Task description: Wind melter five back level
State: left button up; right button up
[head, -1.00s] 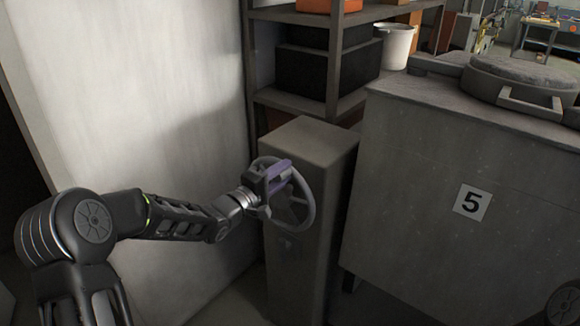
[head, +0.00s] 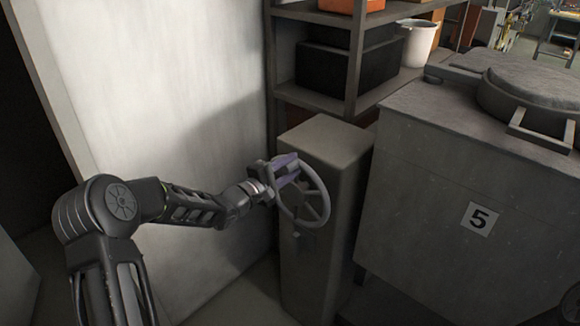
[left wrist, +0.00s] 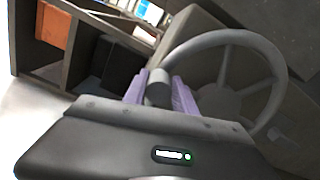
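The grey handwheel (head: 325,190) with spokes is on the front of a grey pedestal (head: 335,140) left of the melter. The melter (head: 425,190) is a large grey box with a round lid on top and a "5" label (head: 479,218). My left gripper (head: 287,169) is at the upper-left rim of the wheel, its purple fingers on either side of the rim. In the left wrist view the wheel (left wrist: 282,75) curves away to the right, and a piece of its rim fills the gap between the fingers (left wrist: 159,92). My right gripper is not in view.
A dark shelf (head: 335,95) with black boxes (head: 335,65) and a white bucket (head: 416,42) stands behind the pedestal. A pale wall panel (head: 150,80) rises behind my left arm. A strip of floor (head: 235,290) is clear left of the pedestal.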

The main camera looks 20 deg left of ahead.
pick_arm(q)
jog(key=o, duration=0.4)
jog(key=shift+w+d+r, duration=0.1)
jog(key=shift+d+r, duration=0.1)
jog(key=shift+r, duration=0.25)
jog(key=shift+f, duration=0.2)
jog(key=shift+s+a, duration=0.15)
jog(key=shift+s, duration=0.05)
jog(key=b+v, duration=0.1)
jog(key=v, duration=0.6)
jog(key=shift+s, duration=0.2)
